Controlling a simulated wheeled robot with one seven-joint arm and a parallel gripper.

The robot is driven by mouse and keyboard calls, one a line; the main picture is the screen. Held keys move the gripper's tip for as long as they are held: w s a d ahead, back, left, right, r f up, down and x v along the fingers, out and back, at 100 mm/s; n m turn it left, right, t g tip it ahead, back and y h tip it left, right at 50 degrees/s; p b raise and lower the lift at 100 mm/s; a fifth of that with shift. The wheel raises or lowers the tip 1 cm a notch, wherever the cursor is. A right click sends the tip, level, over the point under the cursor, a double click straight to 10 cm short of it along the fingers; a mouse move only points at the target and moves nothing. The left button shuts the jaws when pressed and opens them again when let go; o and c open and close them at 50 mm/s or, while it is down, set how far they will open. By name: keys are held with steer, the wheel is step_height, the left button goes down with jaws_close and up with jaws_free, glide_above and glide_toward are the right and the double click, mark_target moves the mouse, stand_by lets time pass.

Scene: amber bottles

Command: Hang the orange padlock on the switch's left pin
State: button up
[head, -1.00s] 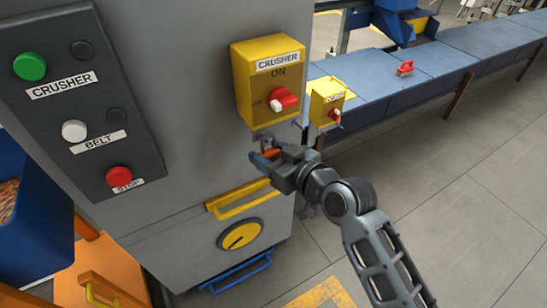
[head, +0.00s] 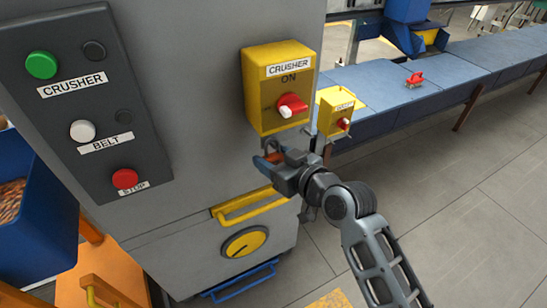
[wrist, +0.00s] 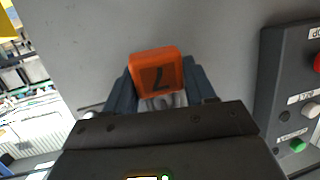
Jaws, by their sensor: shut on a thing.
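The yellow CRUSHER switch box (head: 257,91) is on the grey cabinet in the head view, with a red and white knob (head: 291,105) on its front. My gripper (head: 266,160) is just below the box, close to the cabinet face. It is shut on the orange padlock (wrist: 156,72), which shows between the blue fingers in the wrist view with a dark upside-down 7 on it. In the head view only a sliver of orange shows at the fingers. The padlock's shackle is mostly hidden. The left pin under the box is too small to make out clearly.
A dark button panel (head: 95,155) is to the left on the cabinet. A yellow handle (head: 250,203) and a yellow dial (head: 244,242) are below my gripper. A smaller yellow switch box (head: 328,112) stands to the right. A red object (head: 415,79) lies on the blue conveyor (head: 385,85).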

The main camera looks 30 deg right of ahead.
steer(key=o, duration=1.2)
steer(key=s+d+f+m+h, duration=0.1)
steer(key=s+d+f+h, duration=0.1)
steer(key=s, duration=1.4)
steer(key=a+f+v, duration=0.1)
steer(key=a+v, duration=0.2)
steer(key=v, duration=2.3)
steer(key=shift+s+a+f+m+h+b, duration=0.15)
steer(key=shift+s+f+m+h+b, duration=0.05)
steer(key=shift+s+m+h+b, duration=0.2)
